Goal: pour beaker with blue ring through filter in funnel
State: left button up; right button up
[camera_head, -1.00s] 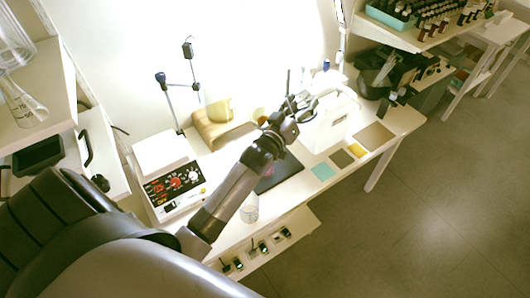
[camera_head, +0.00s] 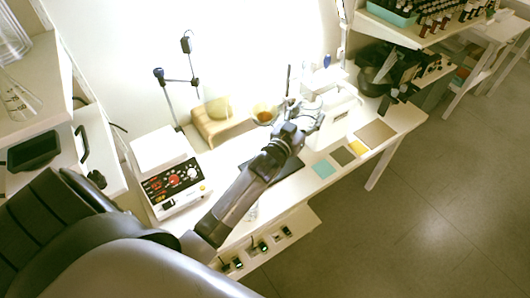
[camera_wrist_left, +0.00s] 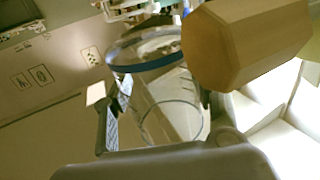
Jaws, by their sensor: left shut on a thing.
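My left gripper (camera_head: 306,120) is over the far part of the white workbench in the head view. In the left wrist view, the gripper (camera_wrist_left: 157,112) has its fingers on both sides of a clear glass beaker (camera_wrist_left: 168,108) with a blue ring at its rim. The beaker looks tilted; I cannot make out its contents. A round vessel with orange-brown contents (camera_head: 264,113), possibly the funnel with filter, is just left of the gripper in the head view. A faceted wooden piece (camera_wrist_left: 243,48) is close to the beaker's rim in the wrist view. My right gripper is not in view.
A wooden stand (camera_head: 222,127) holds a pale yellowish piece (camera_head: 218,107). A control box with red displays (camera_head: 174,187) is at the left of the bench. A white appliance (camera_head: 335,120) stands right of the gripper. Flat coloured squares (camera_head: 323,169) lie at the bench's right.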

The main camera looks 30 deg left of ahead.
pick_arm(q)
jog(key=shift+r, duration=0.1)
jog(key=d+r+p, duration=0.3)
jog(key=shift+w+d+r, duration=0.2)
jog(key=shift+d+r, duration=0.05)
jog(key=shift+r, duration=0.05)
jog(key=shift+w+d+r+p, duration=0.1)
jog(key=shift+d+r+p, duration=0.3)
jog(key=shift+d+r, duration=0.3)
jog(key=shift+f, duration=0.15)
